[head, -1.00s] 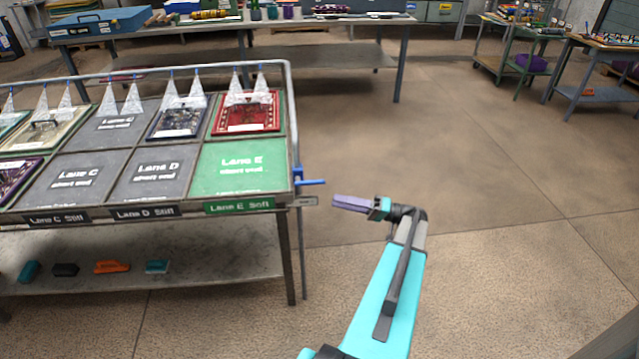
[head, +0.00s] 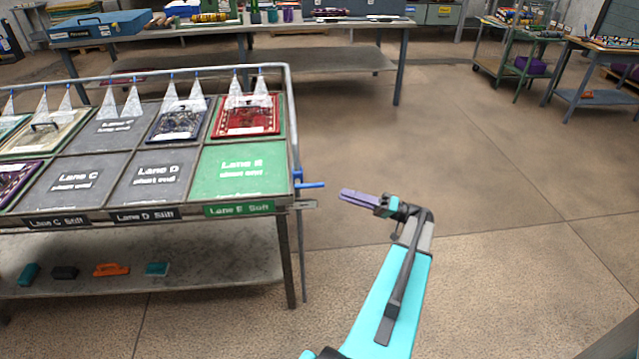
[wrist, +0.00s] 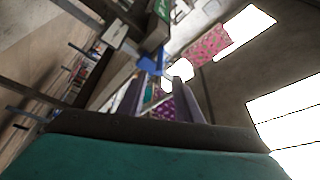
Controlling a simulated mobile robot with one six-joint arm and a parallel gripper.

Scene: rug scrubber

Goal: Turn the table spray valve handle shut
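The blue valve handle (head: 312,185) sticks out to the right from the corner of the spray table (head: 289,150), beside the Lane E panel. It lies roughly level in the head view. In the wrist view the blue handle (wrist: 152,62) shows beyond the fingertips. My gripper (head: 343,194) is just right of the handle, apart from it, with its purple fingers pointing left. In the wrist view my gripper (wrist: 158,88) has a gap between its two fingers and holds nothing. White spray cones (head: 248,92) come down from nozzles along the table's rear pipe.
A small tag (head: 304,205) sits below the handle, and a thin pipe (head: 302,255) runs down by the table leg. Framed rugs (head: 247,115) lie on the table. Brushes (head: 111,270) rest on the lower shelf. The floor right of the table is clear.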

